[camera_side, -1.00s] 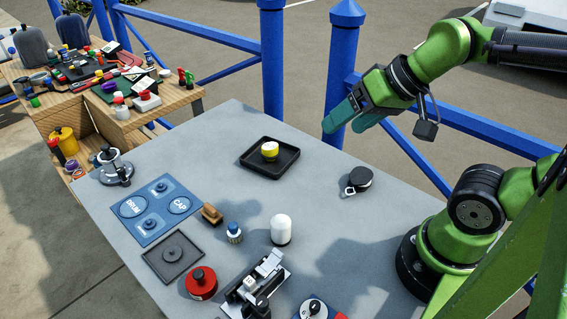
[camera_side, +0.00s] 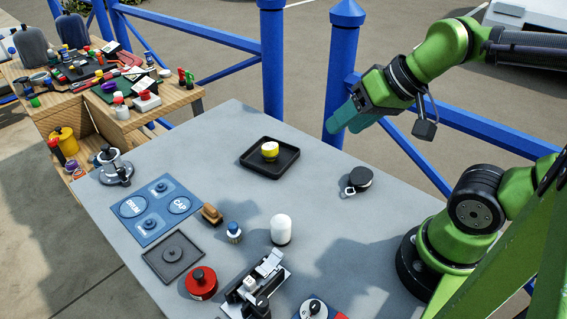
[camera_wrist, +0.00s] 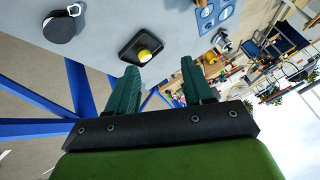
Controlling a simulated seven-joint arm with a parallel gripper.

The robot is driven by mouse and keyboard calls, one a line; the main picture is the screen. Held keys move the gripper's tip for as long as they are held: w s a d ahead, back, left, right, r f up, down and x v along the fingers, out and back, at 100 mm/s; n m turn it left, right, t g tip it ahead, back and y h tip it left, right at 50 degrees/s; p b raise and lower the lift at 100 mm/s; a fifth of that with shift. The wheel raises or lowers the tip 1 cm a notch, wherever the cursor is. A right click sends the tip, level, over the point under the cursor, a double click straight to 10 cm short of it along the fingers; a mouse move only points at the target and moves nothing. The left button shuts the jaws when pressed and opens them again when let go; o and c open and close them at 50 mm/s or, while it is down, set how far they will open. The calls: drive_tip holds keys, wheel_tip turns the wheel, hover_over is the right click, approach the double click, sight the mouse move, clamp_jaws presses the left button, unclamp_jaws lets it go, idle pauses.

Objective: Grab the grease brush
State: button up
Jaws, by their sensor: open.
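Two small pieces on the grey table (camera_side: 330,215) could be the grease brush. One is a brown, wood-coloured piece (camera_side: 211,213) beside the blue board; the other is a short blue-topped piece with a pale, bristle-like lower part (camera_side: 234,232). I cannot tell for sure which is the brush. My gripper (camera_side: 345,122) is raised near the table's far right side, well away from both. In the wrist view my gripper (camera_wrist: 157,75) has its two green fingers apart with nothing between them. Neither candidate can be made out in the wrist view.
A black tray (camera_side: 246,160) holds a yellow-and-white jar (camera_side: 269,150). A dark round tin (camera_side: 359,179), white bottle (camera_side: 281,230), red pot (camera_side: 201,283) and grey clamp-like device (camera_side: 262,277) stand on the table. Blue railing posts (camera_side: 340,70) rise behind.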

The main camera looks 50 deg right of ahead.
drive_tip(key=w+f+m+g+y, duration=0.2)
drive_tip(key=w+f+m+g, duration=0.1)
drive_tip(key=w+f, duration=0.2)
drive_tip(key=w+f+m+g+y, duration=0.3)
drive_tip(key=w+f, duration=0.2)
drive_tip(key=f, duration=0.1)
drive_tip(key=w+a+f+m+g+y, duration=0.1)
drive_tip(key=w+f+m+g+y, duration=0.2)
drive_tip(key=w+f+m, duration=0.1)
drive_tip(key=shift+w+f+g, duration=0.2)
drive_tip(key=shift+w+f, duration=0.05)
drive_tip(key=shift+f, duration=0.35)
drive_tip(key=shift+w+f+g, duration=0.2)
drive_tip(key=shift+f, duration=0.4)
wheel_tip(320, 180, up, 2)
drive_tip(key=w+a+m+y, duration=0.1)
drive_tip(key=w+y, duration=0.1)
approach(234, 231)
drive_tip(key=shift+w+a+f+m+y, duration=0.15)
drive_tip(key=shift+w+a+f, duration=0.05)
drive_tip(key=shift+a, duration=0.2)
drive_tip(key=shift+w+a+f+m+y, duration=0.15)
drive_tip(key=shift+a+f, duration=0.05)
drive_tip(key=shift+a, duration=0.25)
drive_tip(key=shift+x, duration=2.95)
drive_tip(key=shift+s+d+f, duration=0.1)
drive_tip(key=shift+s+f, duration=0.05)
clamp_jaws()
